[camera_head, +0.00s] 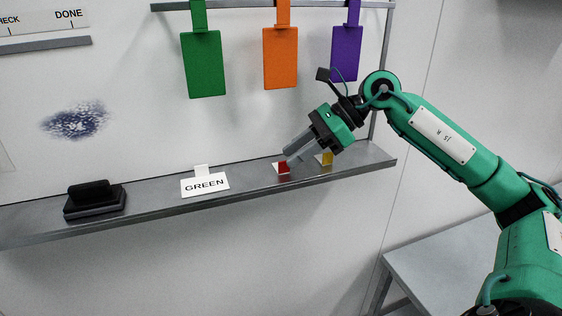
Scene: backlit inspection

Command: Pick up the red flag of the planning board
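The red flag (283,168) is a small red piece with white beside it on the grey shelf, right of the middle in the head view. My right gripper (289,156) reaches in from the right, with its grey fingers slanting down to the left. Its fingertips are at the red flag in the picture and cover part of it. I cannot tell whether they touch it or how far apart the fingers are. My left gripper is not in view.
A yellow flag (327,158) stands just right of the red one, close under my gripper. A GREEN sign (205,185) and a black eraser-like block (95,199) are on the shelf (150,208). Green (204,65), orange (280,58) and purple (346,54) tags hang above.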

